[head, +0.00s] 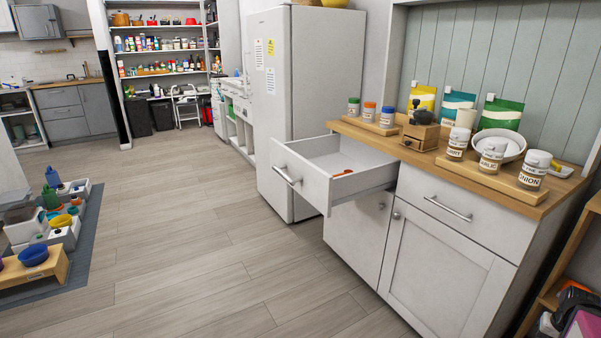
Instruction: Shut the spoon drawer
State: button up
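The spoon drawer (303,187) is a white drawer with a metal bar handle (286,175) on its front. It is pulled well out of the left side of the white cabinet (448,262), under the wooden counter top. An orange-red spoon-like item (342,173) lies inside on the drawer's floor. The closed drawer (455,209) to its right has a similar handle. My gripper is not in view.
Clear wooden floor (200,262) lies in front of the drawer. A white fridge (306,90) stands behind and left of it. Jars, pouches and a grinder (421,131) stand on the counter. Bowls and boxes sit on a grey mat (88,235) at left.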

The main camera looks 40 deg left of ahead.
aim_at(309, 165)
jog(key=i+l+u, duration=0.1)
jog(key=u, duration=1.45)
